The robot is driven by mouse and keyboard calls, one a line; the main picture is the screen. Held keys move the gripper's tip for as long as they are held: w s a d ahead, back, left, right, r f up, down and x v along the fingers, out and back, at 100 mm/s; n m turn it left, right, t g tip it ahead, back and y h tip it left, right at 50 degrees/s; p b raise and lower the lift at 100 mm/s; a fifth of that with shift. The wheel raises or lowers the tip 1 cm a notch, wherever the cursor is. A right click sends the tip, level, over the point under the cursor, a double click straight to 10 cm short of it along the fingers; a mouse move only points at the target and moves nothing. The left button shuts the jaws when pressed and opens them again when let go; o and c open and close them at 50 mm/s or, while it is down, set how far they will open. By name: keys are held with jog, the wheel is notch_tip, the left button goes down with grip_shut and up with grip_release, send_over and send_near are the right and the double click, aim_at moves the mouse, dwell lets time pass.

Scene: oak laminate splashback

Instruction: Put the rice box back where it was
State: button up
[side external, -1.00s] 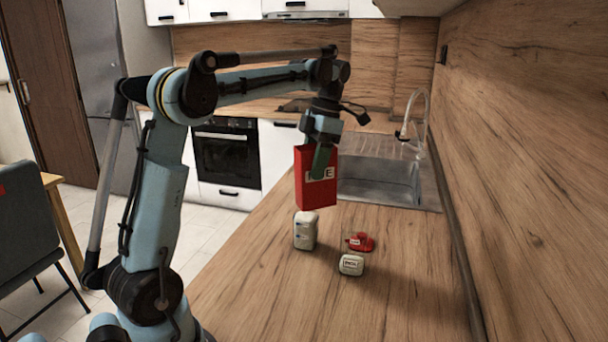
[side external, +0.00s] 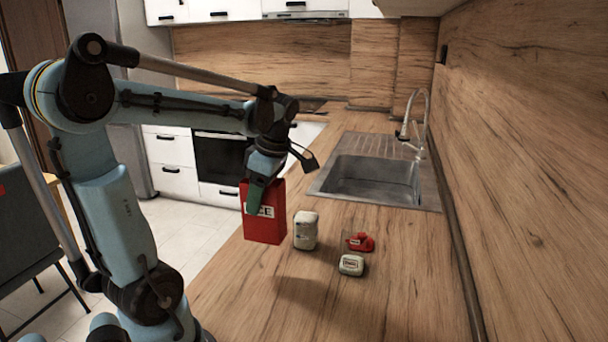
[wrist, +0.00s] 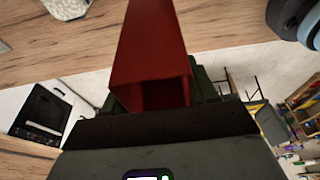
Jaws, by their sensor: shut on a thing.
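The red rice box (side external: 265,229) is upright in my gripper (side external: 262,192), with part of its white label showing. My gripper is shut on its upper part, and one finger covers some of the label. The box is at the left edge of the wooden counter, left of the white canister; a shadow on the counter suggests it is held above the surface. In the wrist view the red box (wrist: 150,45) stretches away from my gripper (wrist: 155,95). Its lower end is not clear there.
A white canister (side external: 305,231), a small white container (side external: 351,265) and a red item (side external: 361,242) stand close together right of the box. The sink (side external: 374,180) lies behind them. The front of the counter (side external: 265,310) is clear.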

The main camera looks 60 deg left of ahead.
jog(key=s+a+f, duration=0.2)
jog(key=a+f, duration=0.5)
jog(key=f, duration=0.1)
jog(key=shift+s+f, duration=0.3)
jog(key=shift+a+f, duration=0.1)
jog(key=shift+f, duration=0.05)
jog(key=o, duration=1.4)
jog(key=v, duration=1.2)
jog(key=w+d+f+m+t, duration=0.1)
jog(key=d+m+t, duration=0.2)
jog(key=d+m, duration=0.5)
jog(key=w+d+f+m+t+h, duration=0.1)
jog(key=w+d+f+m+t, duration=0.1)
jog(key=d+m, duration=0.6)
jog(key=w+d+f+m+t+h, duration=0.1)
jog(key=d+m+t, duration=0.3)
jog(key=d+m, duration=0.4)
jog(key=w+f+m, duration=0.1)
jog(key=m, duration=0.2)
jog(key=shift+d, duration=0.2)
